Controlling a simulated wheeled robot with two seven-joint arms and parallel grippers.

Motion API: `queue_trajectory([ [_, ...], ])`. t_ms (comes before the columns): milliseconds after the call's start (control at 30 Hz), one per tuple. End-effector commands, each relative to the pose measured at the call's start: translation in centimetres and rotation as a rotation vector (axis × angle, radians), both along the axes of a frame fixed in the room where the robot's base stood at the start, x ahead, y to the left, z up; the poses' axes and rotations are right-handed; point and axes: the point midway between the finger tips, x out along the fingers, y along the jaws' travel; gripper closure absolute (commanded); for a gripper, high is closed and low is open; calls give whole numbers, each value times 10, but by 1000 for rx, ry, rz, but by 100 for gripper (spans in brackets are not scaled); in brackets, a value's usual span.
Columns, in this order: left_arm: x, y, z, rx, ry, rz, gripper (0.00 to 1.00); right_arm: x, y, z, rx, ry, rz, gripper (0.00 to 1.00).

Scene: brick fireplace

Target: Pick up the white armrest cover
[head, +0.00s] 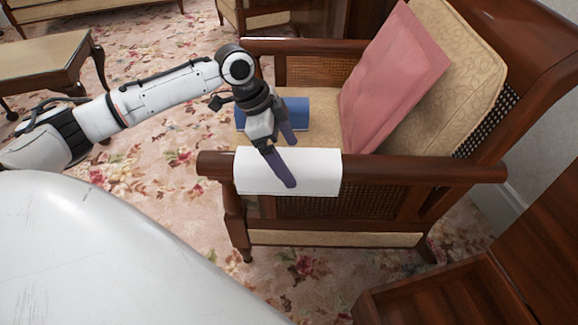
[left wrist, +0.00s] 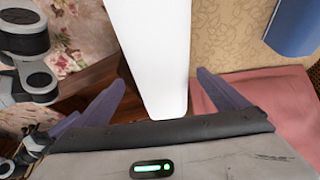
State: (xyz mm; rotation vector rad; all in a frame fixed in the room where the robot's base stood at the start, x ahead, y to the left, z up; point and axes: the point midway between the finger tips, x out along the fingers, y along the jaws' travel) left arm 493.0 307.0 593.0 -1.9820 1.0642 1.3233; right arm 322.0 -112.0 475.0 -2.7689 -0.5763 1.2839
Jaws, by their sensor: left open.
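The white armrest cover (head: 318,175) is draped over the near wooden armrest of the armchair, toward its front end, and hangs down the outer side. My left gripper (head: 292,164) is at the cover, open, with one purple finger in front of its outer side and the other toward the seat side. In the left wrist view the cover (left wrist: 158,50) runs as a white strip between the two spread fingers. I cannot tell whether either finger touches it. My right gripper is not in view.
The armchair has a patterned seat, a pink cushion (head: 395,80) and a blue item (head: 297,112) by the seat front. A wooden table (head: 40,62) stands at upper left. Dark wooden furniture (head: 450,300) is at lower right. Floral carpet (head: 165,170) lies open left of the chair.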

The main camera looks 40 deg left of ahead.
Motion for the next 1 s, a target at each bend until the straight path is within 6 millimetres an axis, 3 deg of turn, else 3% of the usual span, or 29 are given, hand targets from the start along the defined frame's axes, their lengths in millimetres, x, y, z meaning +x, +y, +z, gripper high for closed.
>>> queue_trajectory([
  [200, 6, -5, -35, 1, 1, -1, 6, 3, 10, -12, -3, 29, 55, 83],
  [300, 9, -10, -45, 0, 0, -1, 6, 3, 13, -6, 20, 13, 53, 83],
  [633, 10, -11, -48, 2, -1, -1, 6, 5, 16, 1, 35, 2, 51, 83],
  [900, 10, -11, -48, 1, 0, -1, 52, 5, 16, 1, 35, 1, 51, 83],
  [1000, 10, -11, -48, 1, 0, -1, 52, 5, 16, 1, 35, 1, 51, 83],
])
